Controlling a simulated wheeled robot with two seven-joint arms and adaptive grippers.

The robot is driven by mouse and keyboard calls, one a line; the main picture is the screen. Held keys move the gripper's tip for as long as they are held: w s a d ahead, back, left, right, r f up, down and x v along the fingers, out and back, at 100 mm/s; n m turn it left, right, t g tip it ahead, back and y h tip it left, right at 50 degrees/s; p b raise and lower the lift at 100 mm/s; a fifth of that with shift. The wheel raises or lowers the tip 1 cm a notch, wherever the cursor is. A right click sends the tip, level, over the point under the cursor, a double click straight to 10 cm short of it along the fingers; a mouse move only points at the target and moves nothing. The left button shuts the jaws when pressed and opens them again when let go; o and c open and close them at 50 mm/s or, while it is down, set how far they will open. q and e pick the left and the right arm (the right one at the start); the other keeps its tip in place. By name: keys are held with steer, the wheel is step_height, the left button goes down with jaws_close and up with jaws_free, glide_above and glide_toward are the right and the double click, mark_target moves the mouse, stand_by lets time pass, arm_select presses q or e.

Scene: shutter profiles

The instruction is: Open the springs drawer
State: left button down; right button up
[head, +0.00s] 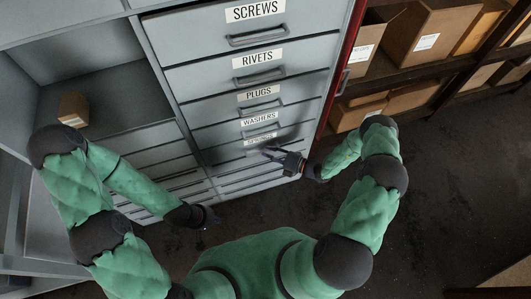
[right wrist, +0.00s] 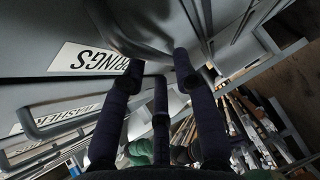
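The springs drawer (head: 236,147) is a grey front below the washers drawer, and its label (head: 260,139) is shaded. In the right wrist view the label (right wrist: 88,58) reads upside down, partly cut off by a finger. A grey curved handle (right wrist: 140,28) is close in front of the fingertips. My right gripper (head: 270,153) is at this drawer. In the wrist view its fingers (right wrist: 158,64) are spread apart, near the handle; I cannot tell whether they touch it. My left gripper (head: 210,217) hangs low at the left, away from the handle; its fingers are too small to judge.
Drawers labelled screws (head: 255,11), rivets (head: 258,58), plugs (head: 259,93) and washers (head: 258,118) are above. Open shelving at left holds a small box (head: 73,109). Shelves with cardboard boxes (head: 430,40) stand at right. The dark floor (head: 430,190) is clear at right.

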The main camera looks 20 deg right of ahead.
arm_select(q)
steer(key=shift+f, duration=0.2)
arm_select(e)
steer(key=shift+x, duration=1.05)
jaws_close()
steer(key=shift+s, duration=0.1)
